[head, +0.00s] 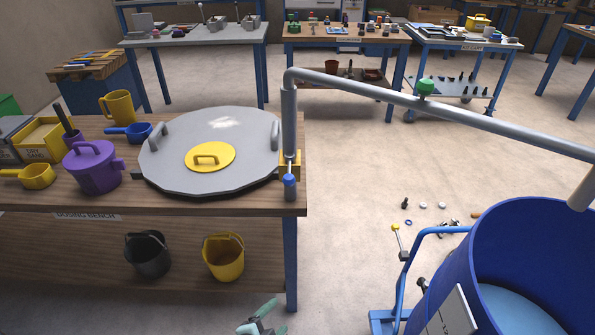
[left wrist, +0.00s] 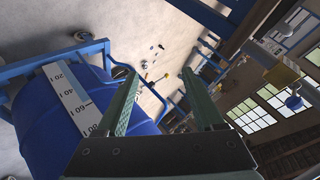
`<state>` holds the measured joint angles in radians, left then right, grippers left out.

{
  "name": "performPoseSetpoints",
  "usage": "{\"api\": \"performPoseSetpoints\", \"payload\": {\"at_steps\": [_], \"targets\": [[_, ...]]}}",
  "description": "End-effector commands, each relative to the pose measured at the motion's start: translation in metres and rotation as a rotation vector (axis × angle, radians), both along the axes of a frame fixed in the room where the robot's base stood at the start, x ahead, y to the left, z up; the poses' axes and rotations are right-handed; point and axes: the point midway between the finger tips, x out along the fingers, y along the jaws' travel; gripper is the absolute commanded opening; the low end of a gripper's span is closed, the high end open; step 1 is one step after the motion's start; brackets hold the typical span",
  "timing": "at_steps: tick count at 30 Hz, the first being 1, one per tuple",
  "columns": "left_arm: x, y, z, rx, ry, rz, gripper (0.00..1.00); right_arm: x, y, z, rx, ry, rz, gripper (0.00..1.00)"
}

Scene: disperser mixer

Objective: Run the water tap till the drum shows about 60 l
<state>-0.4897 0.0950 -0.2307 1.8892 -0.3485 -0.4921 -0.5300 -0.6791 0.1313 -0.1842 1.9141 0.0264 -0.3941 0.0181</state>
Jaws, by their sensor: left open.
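The blue drum (head: 465,262) stands at the lower right in the head view, with a light blue liquid surface (head: 515,308) inside. A grey pipe (head: 350,88) rises from the bench and reaches over the drum; I see no stream below its end. A white scale (left wrist: 72,98) on the drum shows in the left wrist view, partly legible. My left gripper (head: 268,318) is open and empty, left of the drum; its fingers (left wrist: 158,76) show in the left wrist view. My right gripper is out of view.
The bench (head: 215,205) holds a large grey lid (head: 165,160), a purple jug (head: 92,168) and yellow and blue scoops. Buckets stand on its lower shelf. A blue tubular frame (head: 410,258) stands beside the drum. Small parts lie on the floor behind it.

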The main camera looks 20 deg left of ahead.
Motion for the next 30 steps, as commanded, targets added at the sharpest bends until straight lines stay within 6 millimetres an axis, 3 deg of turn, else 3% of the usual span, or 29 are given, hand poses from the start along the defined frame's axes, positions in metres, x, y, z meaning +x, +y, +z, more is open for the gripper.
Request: {"api": "performPoseSetpoints", "payload": {"at_steps": [1,5,9,15,21,26,30], "targets": [[0.021,0.001,0.011,0.166,-0.049,-0.080,0.69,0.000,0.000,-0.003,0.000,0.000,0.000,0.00],[0.065,0.008,0.043,0.632,-0.135,-0.257,0.69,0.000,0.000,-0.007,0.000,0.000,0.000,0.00],[0.108,0.017,0.091,1.150,-0.182,-0.386,0.69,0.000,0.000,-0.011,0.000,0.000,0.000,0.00],[0.147,0.025,0.161,1.775,-0.133,-0.454,0.69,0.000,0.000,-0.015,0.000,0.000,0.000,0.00],[0.160,0.028,0.199,2.072,-0.052,-0.454,0.69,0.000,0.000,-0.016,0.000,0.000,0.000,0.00],[0.170,0.032,0.204,2.111,-0.037,-0.453,0.69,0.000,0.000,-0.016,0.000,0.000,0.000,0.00],[0.191,0.040,0.204,2.109,-0.038,-0.452,0.69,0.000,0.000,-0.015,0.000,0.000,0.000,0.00]]}}
